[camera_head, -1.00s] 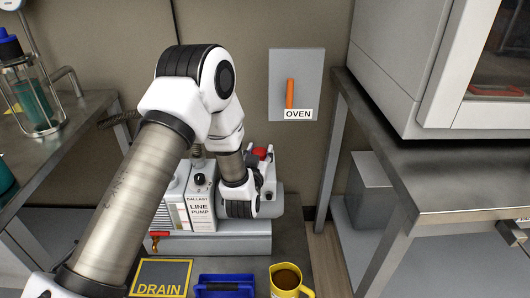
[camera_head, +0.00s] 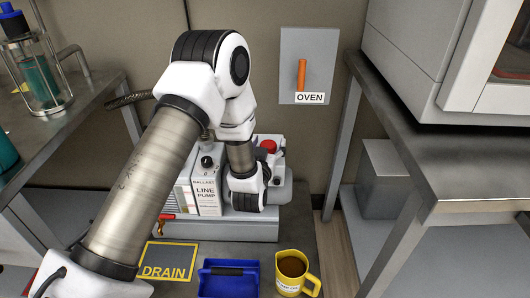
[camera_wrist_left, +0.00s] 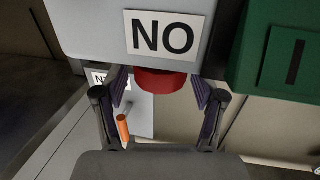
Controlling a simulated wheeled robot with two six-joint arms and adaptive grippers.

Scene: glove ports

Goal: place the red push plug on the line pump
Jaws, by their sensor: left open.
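The line pump (camera_head: 207,195) is a white and grey unit with a "LINE PUMP" label, on the low bench behind my left arm. A red round piece (camera_head: 268,146) shows at its back right, just past my wrist. I cannot tell for sure if it is the push plug. In the left wrist view a red round piece (camera_wrist_left: 166,82) shows between the fingertips, below a grey block labelled "NO". My left gripper (camera_wrist_left: 160,98) is open, with a finger on each side of this piece; contact is not clear.
In front of the pump are a "DRAIN" panel (camera_head: 167,261), a blue tray (camera_head: 229,280) and a yellow mug (camera_head: 291,272) with brown liquid. An oven handle (camera_head: 301,75) is on the back wall. Steel tables flank both sides. A green block (camera_wrist_left: 277,62) is close by at right.

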